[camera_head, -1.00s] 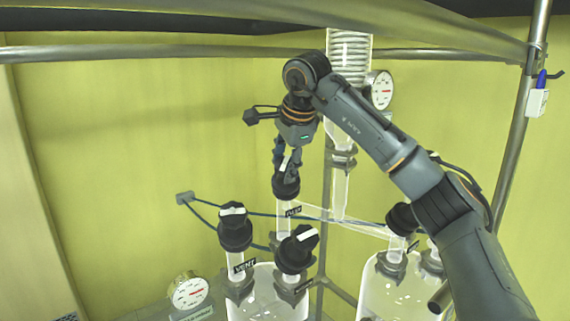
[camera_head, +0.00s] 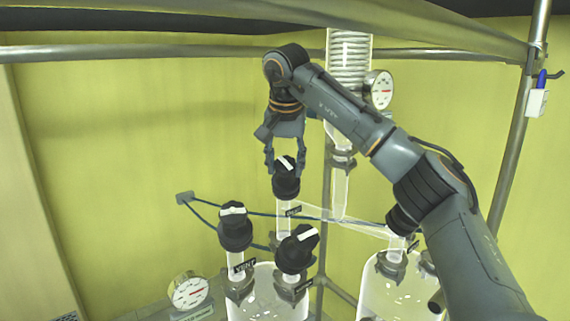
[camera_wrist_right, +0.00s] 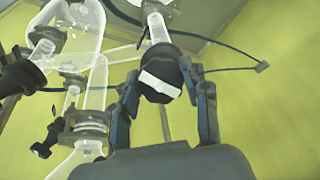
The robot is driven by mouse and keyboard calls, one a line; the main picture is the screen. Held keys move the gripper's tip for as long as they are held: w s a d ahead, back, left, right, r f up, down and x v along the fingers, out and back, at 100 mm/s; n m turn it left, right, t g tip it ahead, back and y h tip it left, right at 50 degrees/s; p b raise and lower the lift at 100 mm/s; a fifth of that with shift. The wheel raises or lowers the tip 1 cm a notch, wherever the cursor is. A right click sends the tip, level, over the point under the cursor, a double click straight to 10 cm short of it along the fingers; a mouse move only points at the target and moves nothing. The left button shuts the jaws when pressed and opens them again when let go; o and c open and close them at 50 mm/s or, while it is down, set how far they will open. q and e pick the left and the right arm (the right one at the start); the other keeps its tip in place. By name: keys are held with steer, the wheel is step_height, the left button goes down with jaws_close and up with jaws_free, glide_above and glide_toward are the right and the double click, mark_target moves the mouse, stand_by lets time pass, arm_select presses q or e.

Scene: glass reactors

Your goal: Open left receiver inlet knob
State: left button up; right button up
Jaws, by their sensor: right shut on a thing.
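The inlet knob, black with a white bar on top (camera_head: 286,183), is the rearmost of three knobs on the left receiver (camera_head: 262,302). The small label below it is hard to read. My right gripper (camera_head: 285,168) comes down from above, with one finger on each side of this knob, and is shut on it. In the right wrist view the knob (camera_wrist_right: 161,88) sits between the two fingertips (camera_wrist_right: 163,76), its white bar (camera_wrist_right: 160,84) lying slightly tilted across the cap. My left gripper is not in view.
The vent knob (camera_head: 235,229) stands left front and another black knob (camera_head: 298,250) right front, both close by. A second glass vessel (camera_head: 390,291) is at right beneath my arm. A gauge (camera_head: 189,292) stands at lower left. Cables cross behind the knobs.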

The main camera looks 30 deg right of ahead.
steer(key=n+h, duration=0.1)
steer(key=n, duration=0.4)
steer(key=shift+f+g, duration=0.1)
steer(key=shift+g, duration=0.2)
steer(key=n+h, duration=0.1)
steer(key=n, duration=0.4)
stand_by(0.4)
steer(key=o, duration=1.2)
steer(key=shift+c, duration=0.2)
steer(key=v, duration=0.7)
steer(key=shift+a+r, duration=0.2)
steer(key=shift+r, duration=0.05)
